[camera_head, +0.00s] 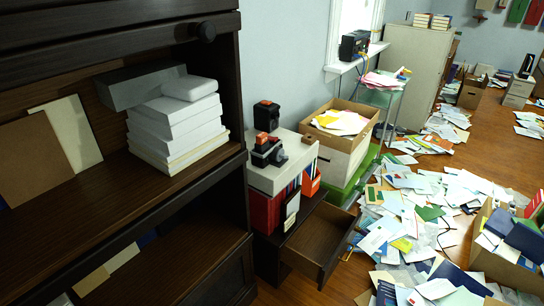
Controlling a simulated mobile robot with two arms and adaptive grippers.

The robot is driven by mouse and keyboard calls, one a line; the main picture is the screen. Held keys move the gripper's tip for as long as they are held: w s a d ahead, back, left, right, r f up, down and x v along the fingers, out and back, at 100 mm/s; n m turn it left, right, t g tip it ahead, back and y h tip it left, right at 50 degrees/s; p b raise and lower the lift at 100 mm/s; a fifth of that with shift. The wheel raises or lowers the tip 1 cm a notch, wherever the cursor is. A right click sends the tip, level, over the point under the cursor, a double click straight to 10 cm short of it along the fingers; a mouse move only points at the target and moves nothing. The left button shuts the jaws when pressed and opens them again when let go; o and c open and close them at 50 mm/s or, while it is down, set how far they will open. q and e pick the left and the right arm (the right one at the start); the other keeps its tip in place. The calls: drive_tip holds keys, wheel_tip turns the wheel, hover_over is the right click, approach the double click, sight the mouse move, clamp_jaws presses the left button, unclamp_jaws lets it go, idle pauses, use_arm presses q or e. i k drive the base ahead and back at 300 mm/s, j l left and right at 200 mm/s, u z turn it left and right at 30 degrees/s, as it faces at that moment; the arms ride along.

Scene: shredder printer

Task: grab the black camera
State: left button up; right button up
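I cannot tell for sure which object is the black camera. One small black boxy item with an orange-red top (266,116) stands at the back of the white surface beside the dark bookcase. A second black item with red parts (268,151) sits in front of it on the white box (282,177). A larger black device (354,45) stands on the windowsill at the back. Neither of my grippers shows in this view.
The dark bookcase (225,165) fills the left, with a stack of white paper (175,125) on a shelf. An open drawer (322,245) juts out below the white box. A cardboard box (342,125) stands behind. Papers (400,215) cover much of the wooden floor.

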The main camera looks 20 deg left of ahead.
sight(261, 156)
drive_tip(key=i+l+u, duration=0.3)
drive_tip(key=i+u, duration=0.15)
drive_tip(key=i+l+u, duration=0.85)
drive_tip(key=l, duration=0.25)
drive_tip(key=i+l+u, duration=0.2)
drive_tip(key=l+u, duration=0.3)
drive_tip(key=l, duration=0.5)
drive_tip(key=l+u, duration=0.45)
drive_tip(key=l, duration=0.5)
